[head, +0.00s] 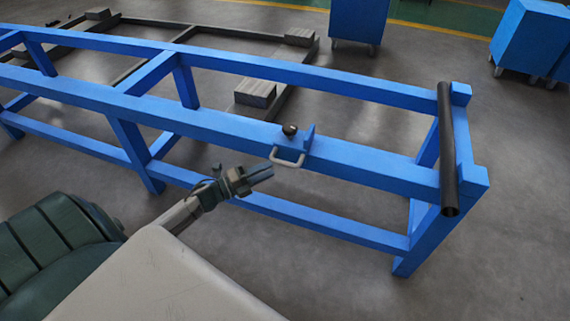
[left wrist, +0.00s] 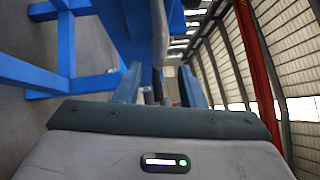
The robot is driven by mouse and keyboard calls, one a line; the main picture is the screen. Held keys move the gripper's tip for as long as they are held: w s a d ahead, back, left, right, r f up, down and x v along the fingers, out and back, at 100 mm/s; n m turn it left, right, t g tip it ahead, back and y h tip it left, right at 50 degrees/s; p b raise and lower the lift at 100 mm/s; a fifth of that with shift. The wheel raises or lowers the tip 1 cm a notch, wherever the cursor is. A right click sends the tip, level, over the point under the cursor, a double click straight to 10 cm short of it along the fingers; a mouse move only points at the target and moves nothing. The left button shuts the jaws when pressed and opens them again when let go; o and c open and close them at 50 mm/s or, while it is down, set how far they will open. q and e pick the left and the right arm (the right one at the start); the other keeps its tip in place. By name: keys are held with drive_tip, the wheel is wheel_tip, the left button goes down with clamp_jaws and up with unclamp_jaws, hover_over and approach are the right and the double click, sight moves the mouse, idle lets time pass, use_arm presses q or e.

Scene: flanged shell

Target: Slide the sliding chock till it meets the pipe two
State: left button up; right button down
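The sliding chock (head: 309,137) is a small blue upright plate with a black knob (head: 290,130) and a pale U-shaped handle (head: 289,160). It sits on the near long rail of a blue frame. A dark pipe (head: 447,150), the only one I see, lies across the frame's right end, well apart from the chock. My left gripper (head: 262,174) is just left of the handle, fingers pointing at it, apart from it. In the left wrist view its two fingers (left wrist: 158,88) stand apart with nothing held between them. My right gripper is out of view.
The blue frame's near rail (head: 380,172) is clear between chock and pipe. Behind it, a dark low frame (head: 150,45) with blocks lies on the floor. Blue wheeled cabinets (head: 358,20) stand at the back. Grey floor in front of the frame is free.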

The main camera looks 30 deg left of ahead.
sight(284, 163)
use_arm(q)
drive_tip(key=x, duration=0.6)
drive_tip(key=shift+w+d, duration=0.1)
drive_tip(key=shift+w, duration=0.15)
clamp_jaws()
